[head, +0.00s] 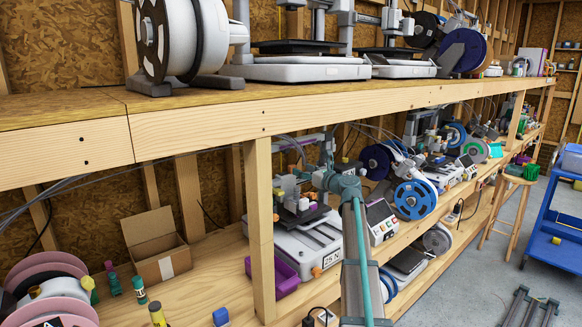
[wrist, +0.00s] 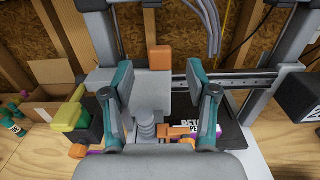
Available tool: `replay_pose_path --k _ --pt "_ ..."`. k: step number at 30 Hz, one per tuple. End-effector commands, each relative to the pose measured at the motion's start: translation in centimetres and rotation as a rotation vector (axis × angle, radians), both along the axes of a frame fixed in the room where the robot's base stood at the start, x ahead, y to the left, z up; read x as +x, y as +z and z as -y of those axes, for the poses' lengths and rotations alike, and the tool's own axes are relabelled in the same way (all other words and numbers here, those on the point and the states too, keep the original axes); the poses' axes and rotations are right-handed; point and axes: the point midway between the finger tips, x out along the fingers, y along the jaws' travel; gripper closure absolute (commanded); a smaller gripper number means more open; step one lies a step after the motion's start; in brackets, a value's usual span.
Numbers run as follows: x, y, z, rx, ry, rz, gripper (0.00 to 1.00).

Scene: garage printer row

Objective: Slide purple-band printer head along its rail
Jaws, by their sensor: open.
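The printer (head: 305,245) with a purple strip (head: 290,143) on its top bar stands on the lower shelf, behind a wooden post. In the wrist view, its grey printer head (wrist: 150,87), with an orange block on top, sits at a dark horizontal rail (wrist: 250,84) that runs off to the right. My gripper (wrist: 159,78) is open, one teal finger on each side of the head in the picture. I cannot tell whether either finger touches it. In the head view my gripper (head: 318,178) reaches the printer's upper part and partly hides the head.
A wooden post (head: 260,225) stands just left of the printer. The upper shelf (head: 250,118) runs above my arm. A purple bin (head: 278,274) and an open cardboard box (head: 157,245) are to the left. Another printer with a blue spool (head: 414,200) stands to the right.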

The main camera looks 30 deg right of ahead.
Motion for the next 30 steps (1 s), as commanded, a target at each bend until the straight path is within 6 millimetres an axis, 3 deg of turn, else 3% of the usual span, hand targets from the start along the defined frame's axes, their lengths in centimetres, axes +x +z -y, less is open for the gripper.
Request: replay_pose_path --k 6,12,25,30 --pt "4.1 0.2 -0.6 -0.001 0.002 -0.001 0.42" --pt "6.3 0.1 -1.1 0.0 0.0 -0.001 0.42" --pt "7.1 -0.1 -1.3 -0.001 0.0 -0.001 0.42" --pt "7.1 -0.1 -1.3 -0.001 0.0 -0.001 0.69"
